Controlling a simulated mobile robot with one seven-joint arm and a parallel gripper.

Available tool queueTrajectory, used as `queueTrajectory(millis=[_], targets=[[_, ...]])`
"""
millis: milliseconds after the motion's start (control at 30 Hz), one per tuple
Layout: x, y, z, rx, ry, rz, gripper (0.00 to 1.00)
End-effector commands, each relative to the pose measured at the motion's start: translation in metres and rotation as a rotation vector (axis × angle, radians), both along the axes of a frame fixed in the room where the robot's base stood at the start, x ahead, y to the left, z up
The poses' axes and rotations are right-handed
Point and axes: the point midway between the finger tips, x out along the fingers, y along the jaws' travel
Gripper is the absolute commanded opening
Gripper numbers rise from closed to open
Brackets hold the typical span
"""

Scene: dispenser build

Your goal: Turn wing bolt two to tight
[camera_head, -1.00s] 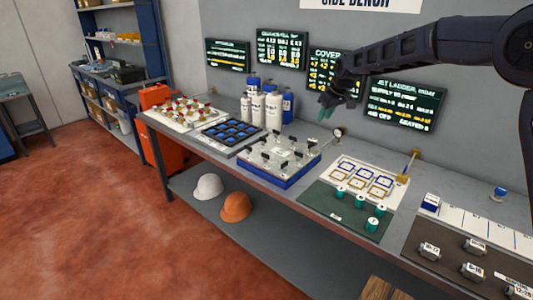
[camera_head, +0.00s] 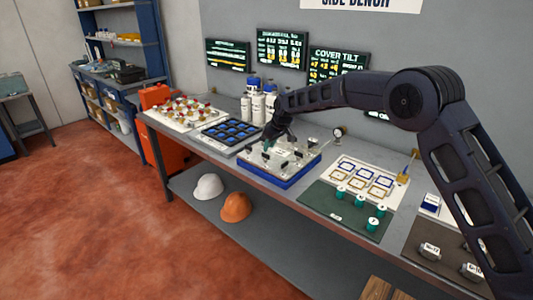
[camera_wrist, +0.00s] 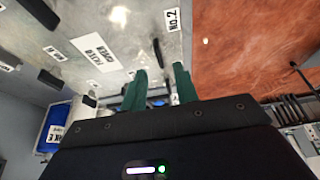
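A grey metal cover on a blue base (camera_head: 283,182) stands on the bench in the head view, with several dark wing bolts on top. My gripper (camera_head: 270,146) is low over the cover's left part. In the wrist view its green fingertips (camera_wrist: 158,80) are apart, with nothing seen gripped. A "No.2" label (camera_wrist: 172,21) lies on the cover ahead of the fingers. A dark wing bolt (camera_wrist: 157,53) beside that label stands just beyond the fingertips, its wing roughly along the fingers. I cannot tell its tightness or whether the fingers touch it.
A blue-pocketed tray (camera_head: 230,132) is left of the cover, and white bottles (camera_head: 257,106) stand behind it. A gauge (camera_head: 338,132) rises at its back right corner. A green mat (camera_head: 325,208) with small green pieces lies to the right. Wall screens (camera_head: 283,49) hang behind.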

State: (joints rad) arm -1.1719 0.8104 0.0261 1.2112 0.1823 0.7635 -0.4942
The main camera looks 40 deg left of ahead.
Motion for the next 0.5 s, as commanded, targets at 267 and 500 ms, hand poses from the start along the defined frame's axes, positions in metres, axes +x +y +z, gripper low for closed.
queueTrajectory(millis=[267,500], targets=[[0.001,0.015,-0.036,0.0,0.0,0.0,0.3],[0.0,0.02,-0.047,0.001,-0.001,0.001,0.3]])
